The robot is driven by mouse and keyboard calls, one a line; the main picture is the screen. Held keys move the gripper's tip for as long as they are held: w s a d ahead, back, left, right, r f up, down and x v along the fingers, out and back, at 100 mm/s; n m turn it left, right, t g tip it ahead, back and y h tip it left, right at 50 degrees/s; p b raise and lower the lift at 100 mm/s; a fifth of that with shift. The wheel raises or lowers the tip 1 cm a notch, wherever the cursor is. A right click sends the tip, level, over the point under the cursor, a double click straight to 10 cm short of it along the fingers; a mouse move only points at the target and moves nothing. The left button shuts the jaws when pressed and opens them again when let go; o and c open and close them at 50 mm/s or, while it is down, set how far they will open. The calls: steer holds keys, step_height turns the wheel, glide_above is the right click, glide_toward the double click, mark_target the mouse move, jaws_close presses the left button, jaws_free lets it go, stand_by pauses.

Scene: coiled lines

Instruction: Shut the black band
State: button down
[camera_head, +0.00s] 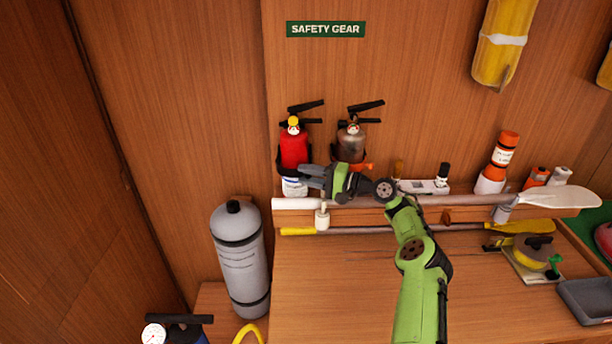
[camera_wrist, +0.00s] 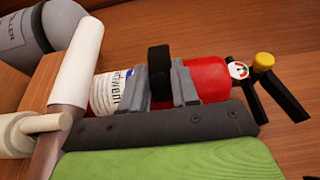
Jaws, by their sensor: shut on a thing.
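A red fire extinguisher (camera_head: 294,148) with a white label stands against the wooden wall, and it also fills the middle of the wrist view (camera_wrist: 207,78). The black band (camera_head: 281,160) shows at its side in the head view. In the wrist view a black piece of the band (camera_wrist: 159,60) stands up between my grey fingers, in front of the red body. My gripper (camera_head: 310,177) reaches in from the right at the extinguisher's lower part and is shut on the black band. The fingers hide part of the band, and I cannot tell whether its ends meet.
A second, greyish extinguisher (camera_head: 351,146) stands close on the right, with an orange piece near its base. A white-ended pole (camera_head: 300,203) lies along the shelf edge below my gripper. A grey cylinder (camera_head: 240,258) stands lower left. The bench front is clear.

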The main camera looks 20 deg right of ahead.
steer(key=c, duration=1.1)
jaws_free()
steer(key=shift+o, duration=0.2)
steer(key=b+v, duration=0.1)
steer(key=v, duration=1.4)
steer(key=shift+s+d, duration=0.3)
steer(key=shift+c, duration=0.3)
